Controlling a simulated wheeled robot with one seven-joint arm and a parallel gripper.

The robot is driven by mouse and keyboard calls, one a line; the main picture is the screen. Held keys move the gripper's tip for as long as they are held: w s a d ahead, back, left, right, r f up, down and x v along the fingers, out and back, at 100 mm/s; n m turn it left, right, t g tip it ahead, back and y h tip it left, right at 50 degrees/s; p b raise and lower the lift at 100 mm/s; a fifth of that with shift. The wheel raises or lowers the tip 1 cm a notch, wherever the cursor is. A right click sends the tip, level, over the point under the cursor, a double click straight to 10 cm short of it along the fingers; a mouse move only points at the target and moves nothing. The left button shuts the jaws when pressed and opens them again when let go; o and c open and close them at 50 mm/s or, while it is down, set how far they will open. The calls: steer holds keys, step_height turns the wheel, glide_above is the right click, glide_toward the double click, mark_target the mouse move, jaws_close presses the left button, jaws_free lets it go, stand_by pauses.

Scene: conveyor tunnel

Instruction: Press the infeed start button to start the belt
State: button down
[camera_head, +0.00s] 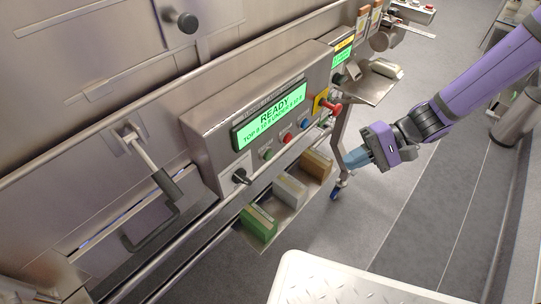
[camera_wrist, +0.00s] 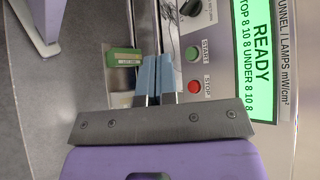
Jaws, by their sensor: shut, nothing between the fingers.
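A grey control panel (camera_head: 210,140) on the machine has a green display (camera_head: 270,115) reading READY. Below the display are a green button (camera_head: 267,154), a red button (camera_head: 287,138) and a blue button (camera_head: 304,124). The wrist view shows the green button labelled START (camera_wrist: 192,53) and the red one labelled STOP (camera_wrist: 194,87). The word infeed is not readable. My gripper (camera_head: 350,160) is to the right of the panel, apart from it, with blue fingers shut and empty. In the wrist view its fingertips (camera_wrist: 157,58) appear left of the START button, not touching it.
A red and yellow emergency stop (camera_head: 329,106) juts from the panel's right end. A black rotary switch (camera_head: 240,176) is at its lower left. A rail runs below. Green, white and brown boxes (camera_head: 259,224) sit on a shelf underneath. A second small display panel (camera_head: 343,54) is beyond.

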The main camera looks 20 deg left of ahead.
mark_target(268, 155)
steer(key=s+a+f+m+y, duration=0.2)
steer(key=a+f+m+y, duration=0.2)
steer(key=a+f, duration=0.4)
steer(key=shift+s+a+f+y, duration=0.15)
steer(key=shift+s+f+y, duration=0.05)
steer(key=shift+f+y, duration=0.45)
steer(key=w+a, duration=0.3)
steer(key=a, duration=0.5)
steer(key=shift+w, duration=0.15)
steer(key=shift+a, duration=0.1)
stand_by(1.7)
steer(key=shift+w+a, duration=0.15)
steer(key=shift+a, duration=0.2)
steer(key=shift+w+a, duration=0.25)
steer(key=shift+a, duration=0.25)
stand_by(0.9)
steer(key=shift+d, duration=0.1)
steer(key=shift+s+d, duration=0.4)
steer(key=shift+d, duration=0.4)
steer(key=shift+d, duration=0.1)
